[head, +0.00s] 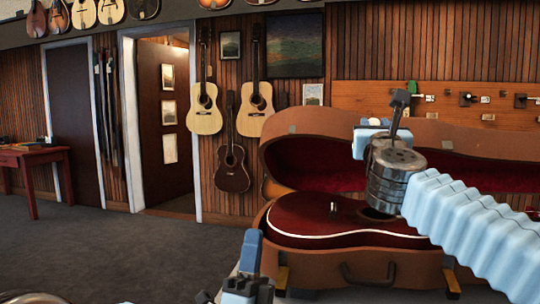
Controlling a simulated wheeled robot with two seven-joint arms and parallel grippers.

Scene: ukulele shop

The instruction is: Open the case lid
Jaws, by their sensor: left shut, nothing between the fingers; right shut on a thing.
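The brown guitar case (325,262) stands at the right, with a dark red guitar (385,222) lying in it. Its lid (305,174), lined in dark red, stands raised and leaning at the back. My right gripper (372,134) is at the lid's upper rim and looks shut on it; the wrist hides part of the contact and of the guitar. My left gripper (251,250) is shut and empty, low in the picture in front of the case's left end.
Acoustic guitars (204,108) hang on the wood-panelled wall behind. A board with small hardware (465,100) is behind the lid. A red table (35,160) stands at the far left. The grey floor between is clear.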

